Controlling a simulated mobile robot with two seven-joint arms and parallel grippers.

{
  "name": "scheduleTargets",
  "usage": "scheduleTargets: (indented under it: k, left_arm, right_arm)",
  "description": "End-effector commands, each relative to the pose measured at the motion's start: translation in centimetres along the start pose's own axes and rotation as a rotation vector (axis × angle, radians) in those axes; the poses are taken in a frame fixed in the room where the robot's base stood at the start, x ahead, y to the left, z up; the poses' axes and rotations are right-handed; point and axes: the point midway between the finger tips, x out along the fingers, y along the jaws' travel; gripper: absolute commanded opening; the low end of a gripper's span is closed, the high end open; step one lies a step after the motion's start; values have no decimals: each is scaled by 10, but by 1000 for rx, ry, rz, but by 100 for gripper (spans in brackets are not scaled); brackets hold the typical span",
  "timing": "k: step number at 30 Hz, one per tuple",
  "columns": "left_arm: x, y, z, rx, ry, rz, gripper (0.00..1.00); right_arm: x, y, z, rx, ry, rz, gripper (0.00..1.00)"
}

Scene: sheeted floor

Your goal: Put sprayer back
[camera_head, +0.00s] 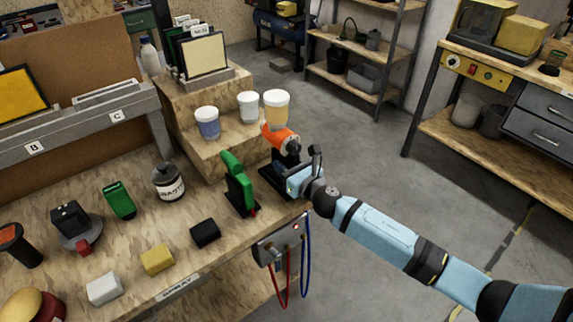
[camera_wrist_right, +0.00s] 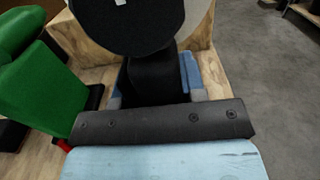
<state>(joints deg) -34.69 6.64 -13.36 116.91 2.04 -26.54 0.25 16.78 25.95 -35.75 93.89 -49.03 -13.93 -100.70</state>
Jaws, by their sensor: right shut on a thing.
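The sprayer (camera_head: 281,139) has an orange body, a black handle and a pale cup with a yellowish lower part on top. It is upright at the right end of the bench, over a dark stand (camera_head: 268,178). I cannot tell whether it touches the stand. My right gripper (camera_head: 292,174) is shut on its handle. In the right wrist view, the gripper (camera_wrist_right: 156,94) closes on the black handle, and the sprayer's dark round part (camera_wrist_right: 125,22) hides what lies beyond. My left gripper is not in view.
A green sprayer (camera_head: 238,186) stands close on the left; it also shows in the right wrist view (camera_wrist_right: 42,90). Cups (camera_head: 207,123) sit on the wooden step behind. A control box with red and blue hoses (camera_head: 282,243) hangs at the bench edge. Floor is clear to the right.

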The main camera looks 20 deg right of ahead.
Motion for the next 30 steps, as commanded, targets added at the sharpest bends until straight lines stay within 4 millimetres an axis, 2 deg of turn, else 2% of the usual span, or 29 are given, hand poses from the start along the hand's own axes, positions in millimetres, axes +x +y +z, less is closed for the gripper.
scheduleTargets:
  k: [1,2,3,4,5,14,17,30]
  left_arm:
    - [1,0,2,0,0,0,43]
    - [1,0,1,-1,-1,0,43]
    - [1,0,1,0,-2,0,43]
    - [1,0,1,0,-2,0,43]
    - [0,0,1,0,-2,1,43]
    - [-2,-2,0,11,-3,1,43]
    - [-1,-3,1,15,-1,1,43]
    - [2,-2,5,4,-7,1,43]
  right_arm:
    - [0,0,-1,0,-3,0,29]
    - [0,0,-2,0,0,0,45]
    - [0,0,-1,0,0,0,54]
    - [0,0,-1,0,0,0,61]
    - [0,0,-1,0,0,0,63]
    - [0,0,2,0,0,0,63]
    - [-10,0,0,-1,1,0,63]
    - [-98,0,-1,0,2,0,63]
